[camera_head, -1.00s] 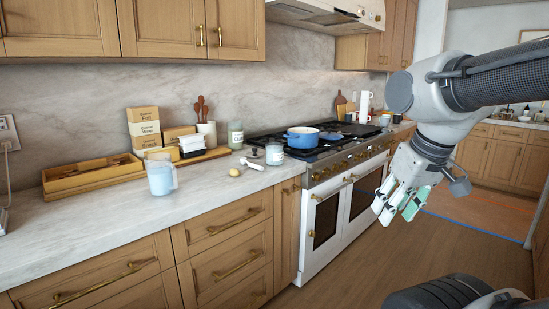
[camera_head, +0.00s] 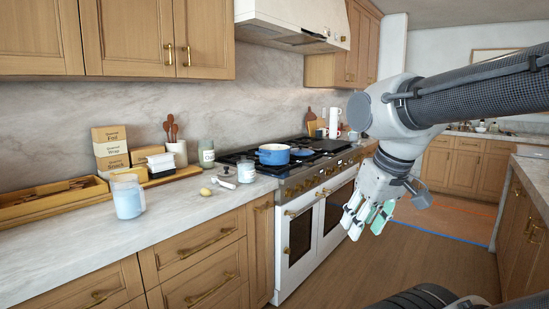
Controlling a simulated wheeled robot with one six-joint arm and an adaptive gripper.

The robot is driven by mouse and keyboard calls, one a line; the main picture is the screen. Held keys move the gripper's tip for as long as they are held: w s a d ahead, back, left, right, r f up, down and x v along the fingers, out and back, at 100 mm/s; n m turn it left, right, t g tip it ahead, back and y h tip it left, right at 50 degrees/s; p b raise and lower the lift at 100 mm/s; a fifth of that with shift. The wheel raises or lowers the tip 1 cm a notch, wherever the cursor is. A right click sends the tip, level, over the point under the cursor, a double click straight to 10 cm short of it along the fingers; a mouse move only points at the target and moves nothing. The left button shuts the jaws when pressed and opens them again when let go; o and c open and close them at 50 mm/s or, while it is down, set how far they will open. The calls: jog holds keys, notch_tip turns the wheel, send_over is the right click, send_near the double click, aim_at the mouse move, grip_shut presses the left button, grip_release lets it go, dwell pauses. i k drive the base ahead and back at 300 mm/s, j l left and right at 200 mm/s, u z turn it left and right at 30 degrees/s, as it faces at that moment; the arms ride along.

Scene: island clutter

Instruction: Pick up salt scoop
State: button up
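A small white scoop-like thing with a darker end (camera_head: 226,180), which looks like the salt scoop, lies on the marble counter near the stove. It is beside a lidded glass jar (camera_head: 246,172) and a round yellowish item (camera_head: 205,192). My gripper (camera_head: 366,222) hangs over the floor in front of the stove, to the right of the scoop and well away from it. Its white fingers with green pads point down and look spread apart, with nothing between them.
A blue pot (camera_head: 273,154) stands on the stove (camera_head: 318,180). A pale blue pitcher (camera_head: 127,196), a wooden tray (camera_head: 48,200), boxes (camera_head: 110,148) and a utensil crock (camera_head: 178,154) are further left on the counter. Floor (camera_head: 400,262) is open before the stove.

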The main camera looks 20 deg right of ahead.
aim_at(214, 180)
jog(key=i+l+u, duration=0.15)
jog(key=i+l, duration=0.2)
jog(key=i, duration=0.3)
jog(key=i+l+u, duration=0.1)
jog(key=i+l, duration=0.3)
jog(key=i, duration=0.25)
jog(key=i+l+u, duration=0.15)
jog(key=i+l, duration=0.35)
jog(key=i, duration=0.15)
